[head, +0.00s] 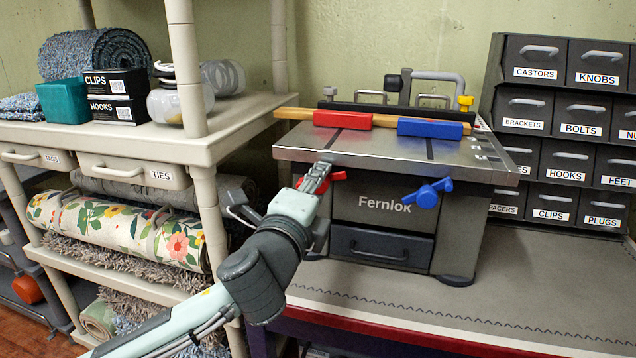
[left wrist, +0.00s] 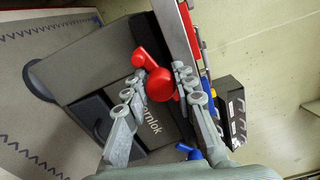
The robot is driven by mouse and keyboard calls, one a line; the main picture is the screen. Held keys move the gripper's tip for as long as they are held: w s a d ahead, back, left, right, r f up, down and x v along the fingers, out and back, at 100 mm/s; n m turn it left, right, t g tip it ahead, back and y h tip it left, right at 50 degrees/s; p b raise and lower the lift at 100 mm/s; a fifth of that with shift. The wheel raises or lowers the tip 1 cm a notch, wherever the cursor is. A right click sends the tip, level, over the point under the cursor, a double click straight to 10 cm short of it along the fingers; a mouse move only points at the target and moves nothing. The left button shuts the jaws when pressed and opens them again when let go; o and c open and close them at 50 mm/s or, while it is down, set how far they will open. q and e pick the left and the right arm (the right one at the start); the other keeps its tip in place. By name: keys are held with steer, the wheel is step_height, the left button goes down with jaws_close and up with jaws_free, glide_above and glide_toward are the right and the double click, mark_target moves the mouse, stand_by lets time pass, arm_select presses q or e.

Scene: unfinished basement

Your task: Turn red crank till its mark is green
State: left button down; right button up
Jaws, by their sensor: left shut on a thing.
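The machine labelled Fernlok (head: 385,204) stands on the bench. Its red crank (head: 338,177) is on the front left, partly hidden by my gripper; a blue crank (head: 428,192) is on the front right. My left gripper (head: 318,176) is shut on the red crank. In the left wrist view, the crank's round red part (left wrist: 160,86) sits between the two fingers, with another red knob (left wrist: 143,57) beside it. The blue crank shows lower down (left wrist: 189,151). I cannot make out a mark belonging to the red crank. My right gripper is not in view.
A red block (head: 342,119) and a blue block (head: 430,128) lie along a wooden strip on the machine's top. A cream shelf (head: 150,145) with rolled rugs stands close to my left arm. Labelled drawers (head: 565,130) stand at right. The front bench top (head: 420,310) is clear.

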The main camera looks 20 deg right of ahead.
arm_select(q)
steer(key=c, duration=1.2)
jaws_free()
steer(key=v, duration=1.2)
